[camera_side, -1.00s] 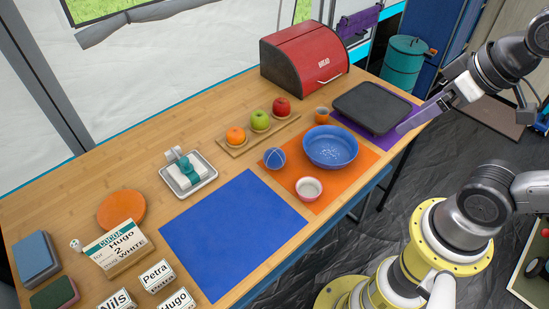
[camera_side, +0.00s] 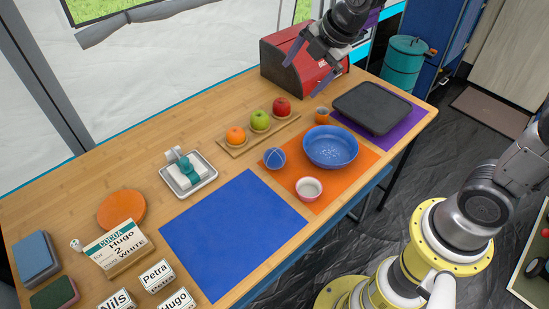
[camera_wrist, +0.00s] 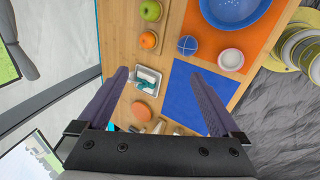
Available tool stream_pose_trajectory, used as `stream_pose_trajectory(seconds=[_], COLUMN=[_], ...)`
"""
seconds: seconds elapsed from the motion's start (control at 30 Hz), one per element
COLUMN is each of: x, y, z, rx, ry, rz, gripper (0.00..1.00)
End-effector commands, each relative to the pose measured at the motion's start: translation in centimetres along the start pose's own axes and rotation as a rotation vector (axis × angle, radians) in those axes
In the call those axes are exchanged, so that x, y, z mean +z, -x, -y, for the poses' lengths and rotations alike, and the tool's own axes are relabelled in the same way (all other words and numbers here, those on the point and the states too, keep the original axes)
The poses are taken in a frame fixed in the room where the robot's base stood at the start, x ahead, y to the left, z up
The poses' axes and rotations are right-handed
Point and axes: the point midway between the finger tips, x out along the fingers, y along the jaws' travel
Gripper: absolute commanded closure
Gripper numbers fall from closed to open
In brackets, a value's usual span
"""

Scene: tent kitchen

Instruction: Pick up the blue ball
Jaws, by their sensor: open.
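The blue ball (camera_side: 274,158) has pale lines on it and sits at the left edge of the orange mat (camera_side: 318,199), just left of the blue bowl (camera_side: 330,147). In the wrist view the ball (camera_wrist: 187,45) lies near the top, beyond my fingertips and apart from them. My gripper (camera_side: 306,75) is high above the back of the table, in front of the red bread box (camera_side: 286,82) in the side view. Its two fingers are spread and nothing is between them. It also shows in the wrist view (camera_wrist: 163,75).
A small white-and-red bowl (camera_side: 308,189) stands on the orange mat. A wooden tray (camera_side: 233,151) with fruit lies behind the ball. A black griddle (camera_side: 371,108) is at right. The blue mat (camera_side: 233,235) is bare.

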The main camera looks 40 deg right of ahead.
Motion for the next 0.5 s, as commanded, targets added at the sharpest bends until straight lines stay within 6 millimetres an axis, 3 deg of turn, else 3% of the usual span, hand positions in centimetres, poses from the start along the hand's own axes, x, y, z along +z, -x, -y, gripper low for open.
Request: stream_pose_trajectory(seconds=[0.03, 0.2, 0.33, 0.5], x=[-0.2, -1.0, -1.4, -1.7], y=[-3.0, -10.7, -14.2, -16.0], z=[-0.1, 1.2, 3.4, 5.0], rx=[-0.042, -0.156, -0.237, -0.283], ry=[0.054, 0.135, 0.137, 0.141], rz=[-0.006, -0.027, -0.036, -0.041], gripper=[0.0, 0.0, 0.0, 0.0])
